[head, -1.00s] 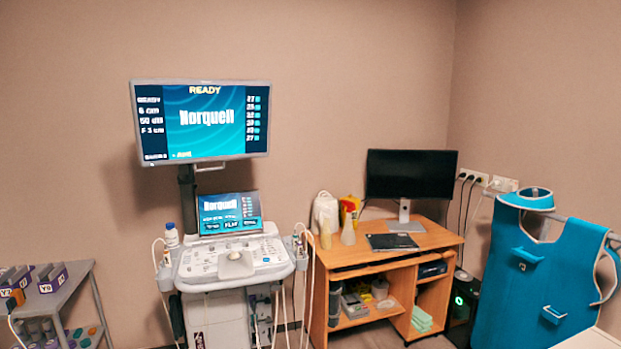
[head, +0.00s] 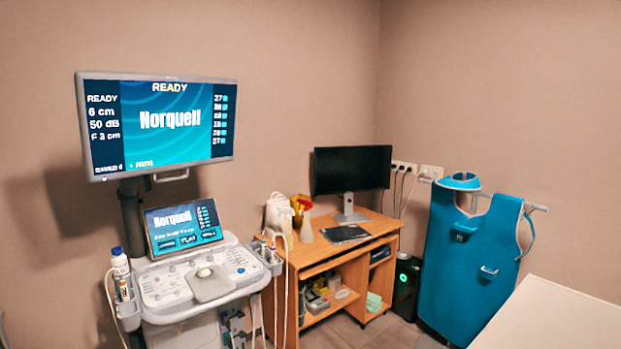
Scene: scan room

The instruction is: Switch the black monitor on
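The black monitor (head: 352,170) stands on a silver stand on the wooden desk (head: 388,226), right of the middle in the head view. Its screen is dark and shows no picture. Any power button is too small to make out. My gripper and arm are not in this view.
An ultrasound machine (head: 205,283) with two lit screens stands at the left, beside the desk. A blue apron (head: 470,260) hangs on a rack at the right. A black computer tower (head: 405,285) with a green light stands right of the desk. A pale surface (head: 560,315) fills the lower right.

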